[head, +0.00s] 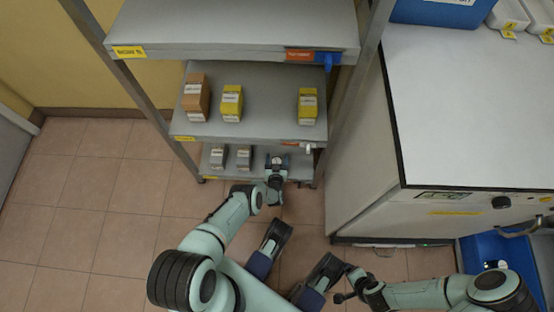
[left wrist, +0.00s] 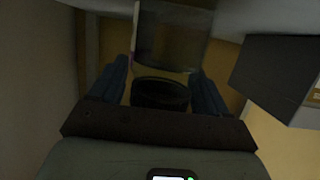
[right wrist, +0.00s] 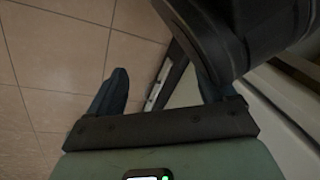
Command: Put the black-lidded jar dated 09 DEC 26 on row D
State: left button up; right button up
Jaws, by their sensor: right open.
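A glass jar (left wrist: 175,38) with a black lid (left wrist: 160,92) is between the fingers of my left gripper (left wrist: 160,80) in the left wrist view. The fingers flank the lid closely; I cannot tell whether they press on it. The jar's date does not show. In the head view my left gripper (head: 277,163) reaches into the right part of the lowest visible shelf (head: 210,172). My right gripper (head: 343,290) is open, low in the head view, away from the rack; it also shows in the right wrist view (right wrist: 162,75). The row letters are too small to read.
Two grey boxes (head: 218,156) (head: 244,158) stand left of my left gripper on the lowest shelf. The middle shelf (head: 270,105) holds a brown box (head: 196,98) and yellow boxes (head: 231,104) (head: 307,106). The top shelf (head: 230,25) looks bare. A white cabinet (head: 475,110) stands right.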

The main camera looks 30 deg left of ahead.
jog(key=shift+r, duration=0.1)
pick_arm(q)
jog(key=shift+r, duration=0.2)
jog(key=p+v, duration=0.2)
jog(key=v, duration=0.1)
jog(key=shift+s+d+r, duration=0.15)
jog(key=shift+s+d, duration=0.05)
jog(key=p+v, duration=0.1)
jog(key=v, duration=0.1)
jog(key=shift+s+d+r+p, duration=0.1)
jog(key=shift+s+d+p, duration=0.05)
jog(key=shift+s+p, duration=0.15)
jog(key=s+d+r+g+h, duration=0.5)
jog(key=s+r, duration=0.4)
jog(key=s, duration=0.1)
jog(key=s+d+r+m+g+h, duration=0.1)
jog(key=s+d+r+g+h, duration=0.4)
jog(key=s+r, duration=0.5)
jog(key=shift+s+d, duration=0.45)
jog(key=shift+d, duration=0.3)
pick_arm(e)
notch_tip(320, 180, up, 6)
jog(key=w+a, duration=0.1)
jog(key=a, duration=0.1)
jog(key=shift+w+a+t+y, duration=0.15)
jog(key=shift+t+y, duration=0.15)
jog(key=shift+t, duration=0.1)
